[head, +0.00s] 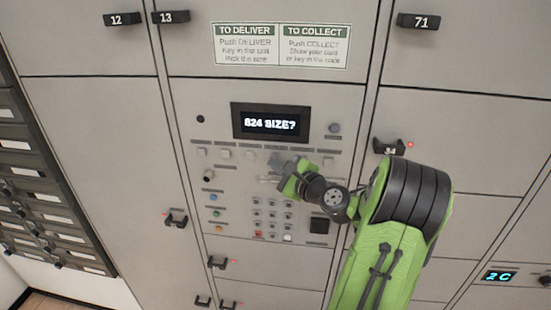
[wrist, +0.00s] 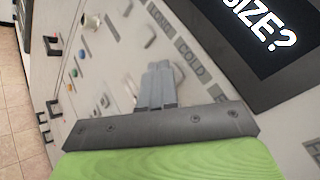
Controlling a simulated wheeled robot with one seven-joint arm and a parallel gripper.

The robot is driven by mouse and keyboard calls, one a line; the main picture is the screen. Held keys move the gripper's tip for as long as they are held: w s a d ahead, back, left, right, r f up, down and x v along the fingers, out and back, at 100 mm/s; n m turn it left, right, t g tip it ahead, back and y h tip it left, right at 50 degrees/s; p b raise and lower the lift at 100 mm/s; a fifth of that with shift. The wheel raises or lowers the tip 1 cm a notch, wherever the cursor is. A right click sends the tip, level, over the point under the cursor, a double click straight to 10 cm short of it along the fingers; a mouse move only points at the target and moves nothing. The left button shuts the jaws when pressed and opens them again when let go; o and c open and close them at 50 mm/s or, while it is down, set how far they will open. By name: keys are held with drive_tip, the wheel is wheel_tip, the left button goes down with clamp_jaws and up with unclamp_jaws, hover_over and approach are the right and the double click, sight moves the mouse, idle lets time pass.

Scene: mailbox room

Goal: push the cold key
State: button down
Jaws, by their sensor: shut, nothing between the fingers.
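The label COLD (wrist: 190,62) shows on the grey panel in the wrist view, in a row of labels below the display. The key under it is mostly or wholly hidden by my fingertips. My gripper (wrist: 160,72) is shut and empty, its fingertips at the panel just beside the COLD label. Whether they touch the key I cannot tell. In the head view my gripper (head: 278,163) is over the right part of the key row below the display (head: 270,123), which reads "824 SIZE?". The labels there are too small to read.
A number keypad (head: 271,215) sits below my gripper, with a dark square reader (head: 319,226) to its right. Coloured buttons (head: 214,211) are at the left. Locker handles stick out nearby, such as number 34 (head: 388,148).

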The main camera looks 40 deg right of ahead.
drive_tip(key=shift+w+d, duration=0.15)
drive_tip(key=shift+d, duration=0.05)
idle(0.4)
drive_tip(key=shift+a, duration=0.1)
drive_tip(key=shift+s+a, duration=0.5)
drive_tip(key=shift+a, duration=0.05)
drive_tip(key=shift+s+a+b, duration=0.55)
drive_tip(key=shift+s+a, duration=0.25)
drive_tip(key=shift+a, duration=0.2)
drive_tip(key=shift+s+a+b, duration=0.55)
drive_tip(key=shift+s+a, duration=0.2)
drive_tip(key=shift+a, duration=0.25)
